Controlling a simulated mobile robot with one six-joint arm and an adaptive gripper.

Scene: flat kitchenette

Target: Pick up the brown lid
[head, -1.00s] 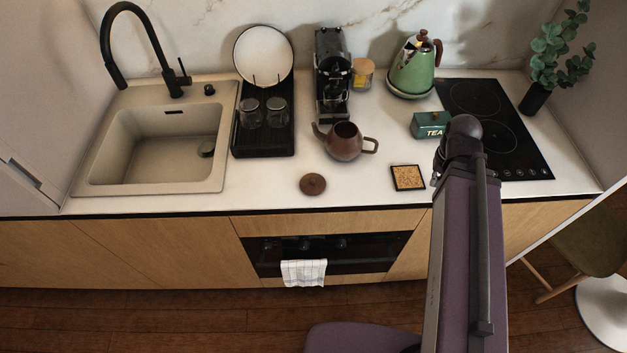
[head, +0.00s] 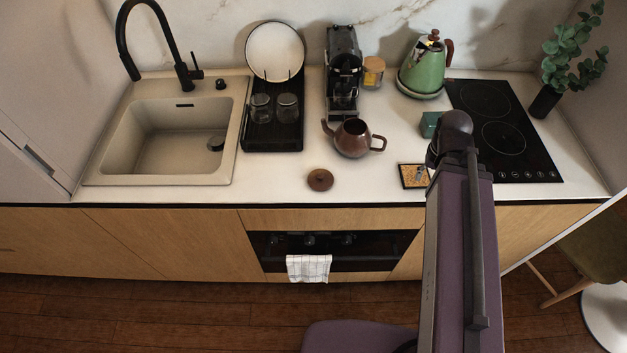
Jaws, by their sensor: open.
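The brown lid (head: 320,180) is a round, flat piece with a small knob, lying on the white counter near its front edge. The brown teapot (head: 353,138) stands just behind it to the right, its top open. My arm rises at the right and hides most of my gripper. A small grey part that looks like the tip of my gripper (head: 420,173) shows left of the arm, over the cork coaster. It is well to the right of the lid and apart from it.
The cork coaster (head: 408,183) lies right of the lid. A green tea box (head: 429,124) is partly behind my arm. The black drying rack (head: 272,140) and sink (head: 165,140) are to the left. Counter around the lid is clear.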

